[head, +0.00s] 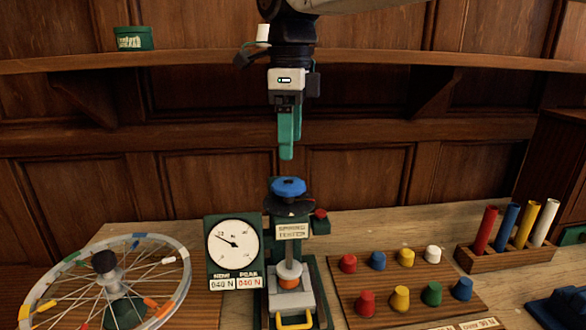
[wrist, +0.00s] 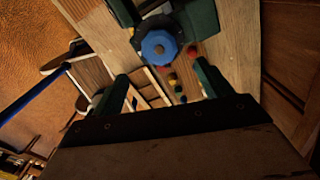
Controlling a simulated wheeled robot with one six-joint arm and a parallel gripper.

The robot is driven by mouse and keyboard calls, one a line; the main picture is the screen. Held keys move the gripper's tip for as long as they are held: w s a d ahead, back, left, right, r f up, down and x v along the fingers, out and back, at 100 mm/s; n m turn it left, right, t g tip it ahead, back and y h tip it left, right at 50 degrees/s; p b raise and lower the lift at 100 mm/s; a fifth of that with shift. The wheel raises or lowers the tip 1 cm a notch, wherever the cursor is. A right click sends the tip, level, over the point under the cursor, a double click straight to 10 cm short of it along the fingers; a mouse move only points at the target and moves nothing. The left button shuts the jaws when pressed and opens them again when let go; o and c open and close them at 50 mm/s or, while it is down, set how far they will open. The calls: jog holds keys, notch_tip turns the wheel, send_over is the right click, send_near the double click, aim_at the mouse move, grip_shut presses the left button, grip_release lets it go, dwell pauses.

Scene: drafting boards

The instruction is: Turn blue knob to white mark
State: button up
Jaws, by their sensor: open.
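The blue knob (head: 288,187) sits on top of the spring tester (head: 292,231), above a black disc (head: 272,205). My gripper (head: 287,157) points down above the knob with a small gap and touches nothing. In the wrist view the knob (wrist: 159,47) lies ahead of my gripper (wrist: 162,84), whose green fingers are spread apart and empty. I cannot make out a white mark on the knob or disc. The dial gauge (head: 233,252) stands left of the tester, with NOW and PEAK windows that seem to read 040 N.
A spoked wheel (head: 165,247) stands at the left. Right of the tester is a wooden board (head: 385,292) with several coloured pegs. Behind it, a rack (head: 500,260) holds coloured tubes. A red knob (head: 320,214) juts from the tester's right side. A shelf (head: 200,58) runs behind my arm.

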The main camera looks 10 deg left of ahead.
aim_at(290, 182)
notch_tip(290, 182, down, 8)
jog(key=shift+a+r, duration=0.1)
jog(key=shift+r, duration=0.05)
dwell(0.3)
jog(key=c, duration=1)
